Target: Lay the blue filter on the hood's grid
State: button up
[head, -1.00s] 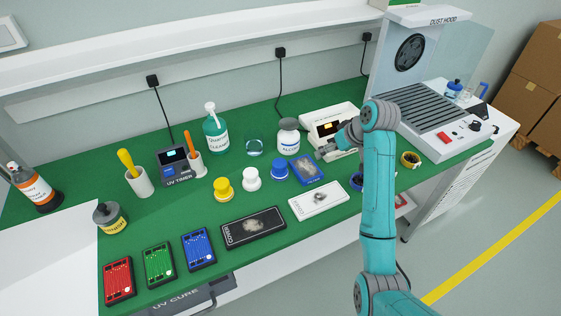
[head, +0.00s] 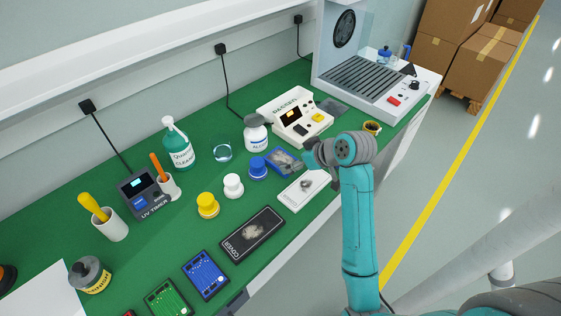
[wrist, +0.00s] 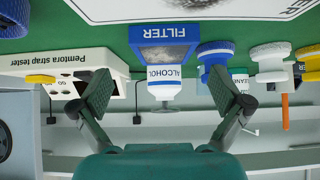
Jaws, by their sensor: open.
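The blue filter (head: 280,160), a flat blue frame with a dusty grey middle, lies on the green bench between the blue-capped jar and the white card. It also shows at the top of the wrist view (wrist: 146,34), upside down with its FILTER label readable. My gripper (head: 309,156) is close to the filter's right end in the head view and partly overlaps it. In the wrist view my gripper (wrist: 162,82) is open and empty, its fingers spread wide, with the filter between and beyond them. The hood's grid (head: 365,78), dark slats in a white base, is bare at the back right.
The strap tester (head: 300,122) stands between filter and hood. An alcohol bottle (head: 255,136) stands behind the filter. A white card (head: 300,192) lies in front and a black cover (head: 252,236) further left.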

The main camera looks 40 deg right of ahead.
aim_at(282, 160)
jog(key=x, duration=0.4)
jog(key=shift+w+a+r, duration=0.2)
jog(key=shift+w+a, duration=0.1)
jog(key=shift+w, duration=0.15)
jog(key=shift+w+f, duration=0.4)
jog(key=c, duration=1.3)
